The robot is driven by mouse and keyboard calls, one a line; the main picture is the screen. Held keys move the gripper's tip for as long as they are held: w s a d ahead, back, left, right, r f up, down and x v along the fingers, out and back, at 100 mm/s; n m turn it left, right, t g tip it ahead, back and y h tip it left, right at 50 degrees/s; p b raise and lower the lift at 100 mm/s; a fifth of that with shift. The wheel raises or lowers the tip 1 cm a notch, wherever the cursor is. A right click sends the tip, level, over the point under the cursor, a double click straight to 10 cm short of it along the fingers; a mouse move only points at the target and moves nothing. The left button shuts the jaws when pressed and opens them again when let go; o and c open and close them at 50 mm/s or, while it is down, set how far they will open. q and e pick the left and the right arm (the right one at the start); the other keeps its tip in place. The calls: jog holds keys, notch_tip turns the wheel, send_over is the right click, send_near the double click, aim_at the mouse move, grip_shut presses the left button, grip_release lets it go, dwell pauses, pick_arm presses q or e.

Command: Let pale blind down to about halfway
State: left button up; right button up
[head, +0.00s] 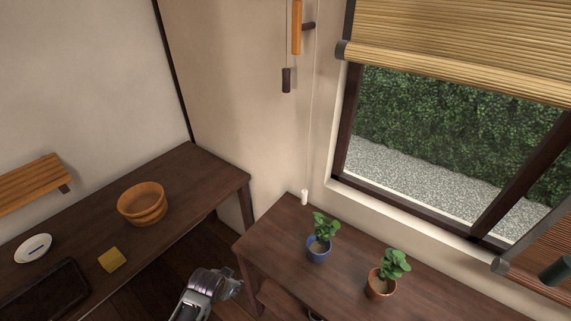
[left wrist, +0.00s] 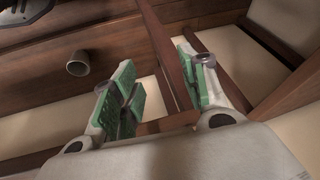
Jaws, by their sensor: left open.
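The pale blind (head: 460,45) is straw-coloured and slatted. It hangs at the top of the window in the head view, its lower edge bar above most of the glass. A thin cord (head: 311,110) runs down the wall left of the window to a small white pull (head: 304,196) just above the right-hand table. My left gripper (head: 236,287) is low in the head view, in front of that table and well below the pull. In the left wrist view its green-padded fingers (left wrist: 157,75) are apart with nothing held. My right gripper does not show.
Blue (head: 318,254) and terracotta (head: 380,285) plant pots stand on the right-hand table (head: 275,230). A darker blind (head: 540,255) is at the right. The left table holds a wooden tub (head: 142,204), yellow block (head: 112,260) and white dish (head: 33,248). A dark weight (head: 286,80) hangs on the wall.

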pick_arm(q)
jog(key=w+d+r+m+t+h, duration=0.1)
jog(key=w+d+r+m+t, duration=0.2)
jog(key=w+r, duration=0.45)
jog(key=w+d+r+m+t, duration=0.1)
jog(key=w+d+r+m, duration=0.2)
jog(key=w+r+m, duration=0.45)
jog(key=m+t+h, duration=0.5)
jog(key=m+t, duration=0.3)
jog(key=m, duration=1.5)
send_near(285, 80)
jog(key=s+f, duration=0.1)
jog(key=s, duration=0.1)
jog(key=shift+s+a+r+m+b, duration=0.2)
jog(key=shift+a+r+m+b, duration=0.15)
jog(key=shift+a+r+m, duration=0.15)
jog(key=shift+w+d, duration=0.1)
jog(key=shift+w, duration=0.05)
jog(key=shift+p+x, duration=1.25)
jog(key=shift+x, duration=5.5)
